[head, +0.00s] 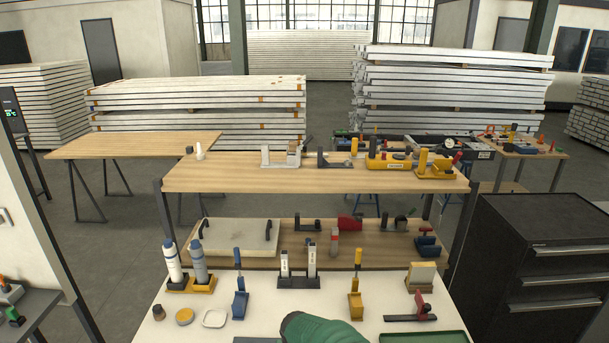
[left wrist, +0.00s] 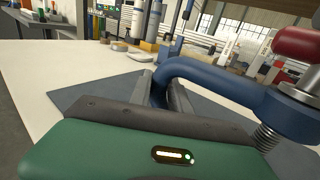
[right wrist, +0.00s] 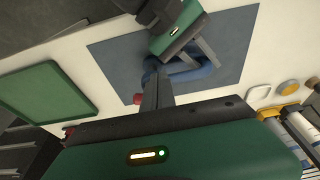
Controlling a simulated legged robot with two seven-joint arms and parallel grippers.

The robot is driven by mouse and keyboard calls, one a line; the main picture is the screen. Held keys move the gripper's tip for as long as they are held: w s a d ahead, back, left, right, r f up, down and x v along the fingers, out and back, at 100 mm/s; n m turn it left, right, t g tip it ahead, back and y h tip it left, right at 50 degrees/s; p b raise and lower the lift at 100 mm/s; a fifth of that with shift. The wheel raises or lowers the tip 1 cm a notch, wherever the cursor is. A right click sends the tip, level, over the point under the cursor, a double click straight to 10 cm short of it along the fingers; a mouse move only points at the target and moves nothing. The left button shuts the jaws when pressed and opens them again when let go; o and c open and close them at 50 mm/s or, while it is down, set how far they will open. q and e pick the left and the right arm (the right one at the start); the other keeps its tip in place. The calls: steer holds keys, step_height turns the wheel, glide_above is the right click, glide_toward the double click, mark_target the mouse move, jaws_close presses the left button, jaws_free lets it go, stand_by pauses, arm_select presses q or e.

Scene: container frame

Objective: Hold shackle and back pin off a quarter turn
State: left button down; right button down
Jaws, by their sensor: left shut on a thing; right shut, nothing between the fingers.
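The blue bow shackle (left wrist: 215,76) is in my left gripper (left wrist: 161,92), whose fingers are shut on its bow. In the left wrist view, the pin's red head (left wrist: 298,43) and a metal collar are at the shackle's right end, with a threaded part (left wrist: 266,137) below. In the right wrist view, the shackle (right wrist: 190,73) is over a grey-blue mat, with my left gripper (right wrist: 192,50) on it and a red pin end (right wrist: 138,99) at lower left. My right gripper (right wrist: 152,78) is shut and empty, overlapping the shackle; contact cannot be told.
The white table holds a green tray (right wrist: 45,90), bottles in a yellow holder (head: 191,285), a blue stand (head: 239,298), a yellow stand (head: 355,300) and a red-handled clamp (head: 418,306). A wooden shelf bench (head: 230,180) stands behind. The grey-blue mat (right wrist: 235,30) is clear around the shackle.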

steer(key=shift+w+d, duration=0.25)
steer(key=shift+w, duration=0.3)
stand_by(0.6)
steer(key=shift+d, duration=0.3)
stand_by(0.3)
steer(key=shift+d, duration=1.3)
steer(key=shift+s+d, duration=0.1)
steer(key=w+v, duration=0.1)
steer(key=v, duration=0.5)
